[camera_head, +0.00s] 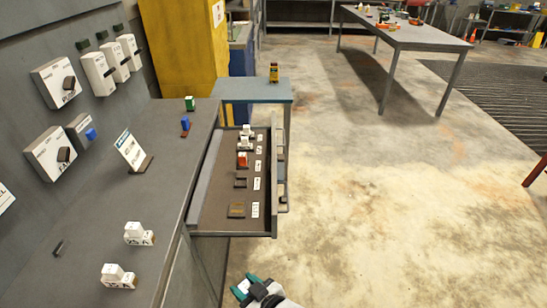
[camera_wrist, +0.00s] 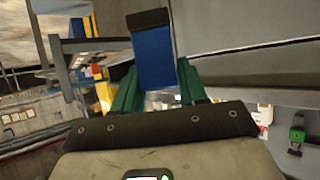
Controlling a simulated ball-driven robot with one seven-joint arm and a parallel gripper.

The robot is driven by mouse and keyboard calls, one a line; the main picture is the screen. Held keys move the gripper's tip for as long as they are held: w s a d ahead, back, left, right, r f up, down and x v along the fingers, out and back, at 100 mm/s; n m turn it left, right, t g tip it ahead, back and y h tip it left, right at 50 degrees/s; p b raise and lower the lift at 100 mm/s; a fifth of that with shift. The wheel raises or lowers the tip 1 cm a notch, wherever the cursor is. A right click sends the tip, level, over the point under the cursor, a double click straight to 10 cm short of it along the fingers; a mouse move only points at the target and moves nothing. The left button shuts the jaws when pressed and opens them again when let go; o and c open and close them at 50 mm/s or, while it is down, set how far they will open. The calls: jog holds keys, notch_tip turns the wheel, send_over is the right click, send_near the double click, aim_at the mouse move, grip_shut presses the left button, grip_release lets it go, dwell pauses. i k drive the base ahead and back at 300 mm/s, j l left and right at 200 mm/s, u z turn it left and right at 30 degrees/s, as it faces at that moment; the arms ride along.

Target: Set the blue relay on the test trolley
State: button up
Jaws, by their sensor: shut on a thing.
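My gripper (camera_head: 246,287) is at the bottom edge of the head view, in front of the open drawer and over the floor. In the wrist view its green fingers (camera_wrist: 157,88) are shut on the blue relay (camera_wrist: 153,58), a blue block with a dark end that sticks out beyond the fingers. The relay in the jaws cannot be made out clearly in the head view. A small blue-grey table (camera_head: 250,97) stands past the far end of the drawer and may be the test trolley. A dark yellow-labelled bottle (camera_head: 274,72) stands on it.
The open drawer (camera_head: 208,190) holds white and red relays and labelled slots. The grey bench (camera_head: 95,225) carries white blocks (camera_head: 138,233), a sign (camera_head: 131,150), and green and blue pieces (camera_head: 185,123). A long table (camera_head: 425,38) stands at the back. The floor right of the drawer is clear.

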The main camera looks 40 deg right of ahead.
aim_at(242, 91)
jog(key=i+l+z, duration=0.15)
jog(key=z, duration=0.25)
jog(key=i+l+z, duration=0.1)
jog(key=z, duration=0.3)
jog(key=i+z, duration=0.2)
jog(key=z, duration=0.2)
jog(key=i+l, duration=0.1)
jog(key=i, duration=0.45)
jog(key=i+l, duration=0.15)
jog(key=i, duration=0.45)
